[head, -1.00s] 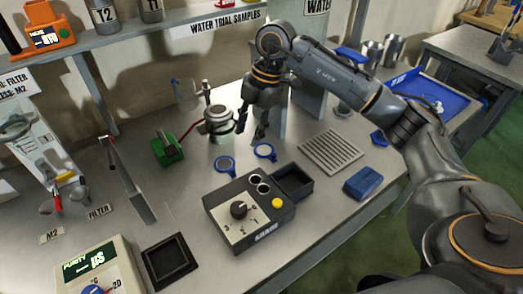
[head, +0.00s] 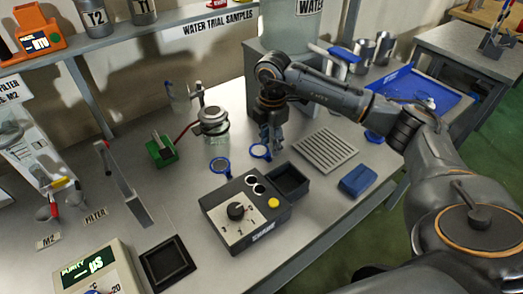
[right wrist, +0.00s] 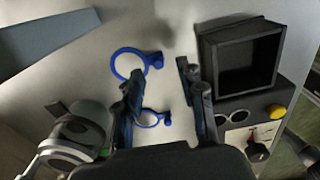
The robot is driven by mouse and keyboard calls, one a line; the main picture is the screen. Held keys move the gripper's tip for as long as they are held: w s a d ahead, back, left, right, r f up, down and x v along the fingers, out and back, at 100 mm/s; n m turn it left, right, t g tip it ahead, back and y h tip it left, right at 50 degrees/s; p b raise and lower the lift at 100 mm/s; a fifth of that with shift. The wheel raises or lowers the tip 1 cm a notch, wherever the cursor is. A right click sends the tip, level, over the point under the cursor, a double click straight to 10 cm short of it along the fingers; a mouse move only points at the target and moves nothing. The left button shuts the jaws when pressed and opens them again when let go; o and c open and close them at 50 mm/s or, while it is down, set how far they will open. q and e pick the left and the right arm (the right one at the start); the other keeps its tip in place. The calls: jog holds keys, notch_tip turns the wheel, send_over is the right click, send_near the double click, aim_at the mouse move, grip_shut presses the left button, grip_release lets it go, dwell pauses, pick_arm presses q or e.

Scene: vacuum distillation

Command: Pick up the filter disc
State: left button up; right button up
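Two blue-rimmed discs with side tabs lie flat on the grey bench in the head view, a left disc (head: 220,165) and a right disc (head: 261,152). I cannot tell which is the filter disc. My right gripper (head: 271,146) points down just above and beside the right disc, partly covering that area. In the right wrist view, the gripper (right wrist: 163,100) is open with nothing between its fingers. One blue ring (right wrist: 114,66) lies beyond the fingertips, and another (right wrist: 140,118) shows in the gap, lower down. My left gripper is not in view.
A glass jar with a metal lid (head: 213,120) stands behind the discs. A control box (head: 235,218) with a black open bin (head: 291,180) is in front. A ridged grey plate (head: 325,150) and a blue block (head: 358,180) lie to the right. A green holder (head: 161,151) stands left.

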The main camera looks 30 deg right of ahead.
aim_at(269, 154)
notch_tip(269, 154, down, 4)
jog(key=shift+w+a+r+p, duration=0.1)
jog(key=shift+w+r+p, duration=0.1)
jog(key=shift+p, duration=0.1)
grip_shut()
jog(key=shift+r, duration=0.1)
